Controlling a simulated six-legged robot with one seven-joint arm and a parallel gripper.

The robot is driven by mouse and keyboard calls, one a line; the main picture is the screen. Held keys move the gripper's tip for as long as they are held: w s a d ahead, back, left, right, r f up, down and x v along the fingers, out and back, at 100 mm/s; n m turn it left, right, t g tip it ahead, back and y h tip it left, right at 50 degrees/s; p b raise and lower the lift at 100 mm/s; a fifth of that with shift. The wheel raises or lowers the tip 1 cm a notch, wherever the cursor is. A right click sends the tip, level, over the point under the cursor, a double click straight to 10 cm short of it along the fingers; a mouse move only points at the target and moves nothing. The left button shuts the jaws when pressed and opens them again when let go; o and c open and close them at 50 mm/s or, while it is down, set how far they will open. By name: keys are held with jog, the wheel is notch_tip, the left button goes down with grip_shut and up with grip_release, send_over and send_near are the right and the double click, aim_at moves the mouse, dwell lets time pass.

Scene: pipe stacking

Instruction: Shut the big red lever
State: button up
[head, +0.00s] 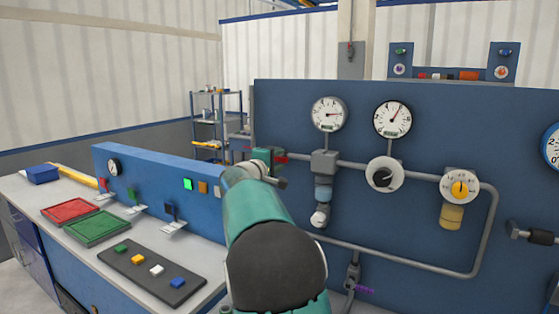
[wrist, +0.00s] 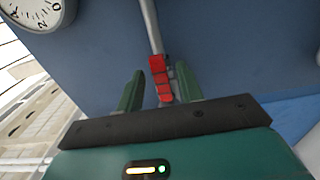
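The red lever (wrist: 160,80) shows in the wrist view as a segmented red piece at the end of a grey pipe. It lies between the two green fingers of my gripper (wrist: 159,68), which are apart on either side of it. The right finger is very close to it; I cannot tell whether they touch. In the head view my gripper (head: 268,156) is at the left part of the blue panel, and a small bit of red (head: 282,159) shows beside it. My arm hides most of the lever there.
The blue panel (head: 420,230) carries grey pipes, dial gauges (head: 328,114), a black knob (head: 382,176) and a yellow-centred dial (head: 460,188). At left, a workbench holds a red tray (head: 70,210), a green tray (head: 97,229) and a dark board (head: 150,272) with several coloured blocks.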

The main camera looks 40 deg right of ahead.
jog(key=shift+x, duration=1)
jog(key=shift+w+a, duration=0.1)
jog(key=shift+w, duration=0.05)
grip_shut()
jog(key=shift+f, duration=0.15)
jog(key=w+a+f+m, duration=0.2)
jog(key=w+f+m, duration=0.3)
jog(key=m, duration=1.3)
jog(key=shift+w+f, duration=0.15)
jog(key=shift+w, duration=0.2)
jog(key=shift+a, duration=0.1)
